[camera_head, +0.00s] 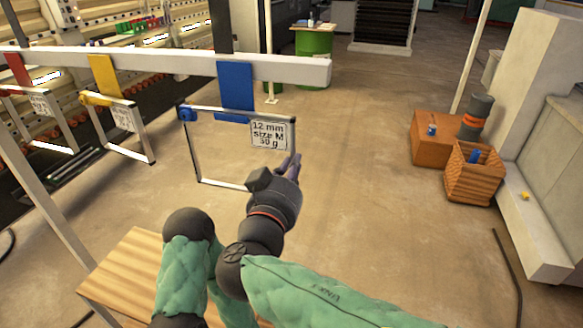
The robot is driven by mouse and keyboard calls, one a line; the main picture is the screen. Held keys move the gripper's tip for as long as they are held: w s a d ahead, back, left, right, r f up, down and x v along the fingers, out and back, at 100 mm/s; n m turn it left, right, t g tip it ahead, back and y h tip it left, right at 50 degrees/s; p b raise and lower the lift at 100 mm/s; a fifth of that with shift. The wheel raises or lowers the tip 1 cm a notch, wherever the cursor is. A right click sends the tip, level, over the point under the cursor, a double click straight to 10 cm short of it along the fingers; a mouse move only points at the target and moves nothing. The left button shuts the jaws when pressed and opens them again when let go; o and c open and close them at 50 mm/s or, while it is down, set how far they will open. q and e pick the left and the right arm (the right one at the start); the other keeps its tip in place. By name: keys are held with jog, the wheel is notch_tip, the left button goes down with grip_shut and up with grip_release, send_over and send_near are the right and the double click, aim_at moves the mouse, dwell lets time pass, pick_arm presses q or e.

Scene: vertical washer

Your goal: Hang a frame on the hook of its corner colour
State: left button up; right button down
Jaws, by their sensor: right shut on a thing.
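A metal frame (193,150) with a blue top-left corner (187,114) and a white label reading "12 mm size M" hangs upright in mid-view. My right gripper (291,168) is shut on its right side. The blue hook (235,85) hangs from the white rail (190,62). The frame's top bar crosses the hook's lower end, with blue showing above and below the bar; I cannot tell whether the hook bears it. A frame with a yellow corner (148,143) is at the yellow hook (103,75). Another frame (62,150) is at the red hook (17,70). My left gripper is out of view.
A wooden surface (118,275) lies at the lower left, below the rail. A brown box (432,150) and an orange crate (470,185) stand at the right. A green round stand (313,42) is at the back. The floor between is clear.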

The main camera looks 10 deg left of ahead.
jog(key=c, duration=1.2)
grip_release()
jog(key=s+b, duration=0.6)
jog(key=s, duration=0.4)
jog(key=shift+a+b, duration=0.2)
jog(key=shift+b, duration=0.15)
dwell(0.4)
